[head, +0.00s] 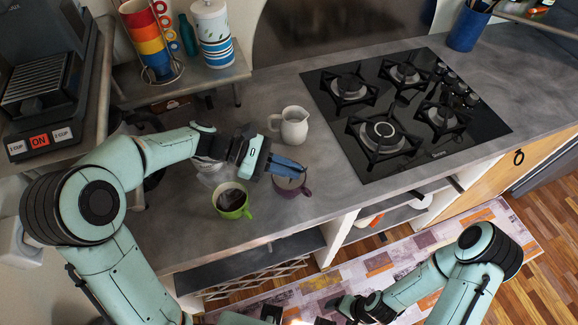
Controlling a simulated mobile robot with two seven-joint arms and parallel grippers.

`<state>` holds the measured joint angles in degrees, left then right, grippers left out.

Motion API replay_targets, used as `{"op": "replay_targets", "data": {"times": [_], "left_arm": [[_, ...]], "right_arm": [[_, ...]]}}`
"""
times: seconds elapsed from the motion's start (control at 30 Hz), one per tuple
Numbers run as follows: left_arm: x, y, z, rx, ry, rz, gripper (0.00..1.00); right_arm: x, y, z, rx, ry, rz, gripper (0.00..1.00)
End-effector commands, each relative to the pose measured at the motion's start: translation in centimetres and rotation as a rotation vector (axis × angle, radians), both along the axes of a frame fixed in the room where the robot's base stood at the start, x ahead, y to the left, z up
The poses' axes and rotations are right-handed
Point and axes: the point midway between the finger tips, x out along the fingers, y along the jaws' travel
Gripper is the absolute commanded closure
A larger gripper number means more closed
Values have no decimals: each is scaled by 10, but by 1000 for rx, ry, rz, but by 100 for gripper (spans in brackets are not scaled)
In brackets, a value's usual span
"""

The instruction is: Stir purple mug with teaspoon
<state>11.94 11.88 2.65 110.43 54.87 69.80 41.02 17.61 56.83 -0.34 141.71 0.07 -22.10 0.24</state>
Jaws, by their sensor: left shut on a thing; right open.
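The purple mug (305,190) stands on the grey counter near its front edge, with its handle to the right. My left gripper (288,167) is right over the mug and covers much of its opening. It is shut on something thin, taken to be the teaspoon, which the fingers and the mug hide. I cannot tell how deep it reaches into the mug. My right gripper (342,304) is open and empty, low in front of the counter over the rug, far from the mug.
A green mug (232,203) with dark liquid stands left of the purple mug. A white pitcher (294,125) stands behind it. A black gas hob (400,105) lies to the right. A coffee machine (45,90) and a stacked-cup rack (155,45) are at upper left.

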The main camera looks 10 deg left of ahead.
Motion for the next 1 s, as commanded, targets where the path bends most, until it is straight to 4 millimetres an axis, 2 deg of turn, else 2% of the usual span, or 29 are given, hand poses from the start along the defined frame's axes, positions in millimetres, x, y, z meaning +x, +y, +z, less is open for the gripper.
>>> {"op": "replay_targets", "data": {"times": [0.8, 1.0], "left_arm": [[-9, -21, 58, -1, -2, -1, 100], [-11, -24, 63, 0, -1, 0, 100]], "right_arm": [[31, 0, 38, 0, -36, 0, 20], [34, 0, 41, 0, -39, 1, 20]]}}
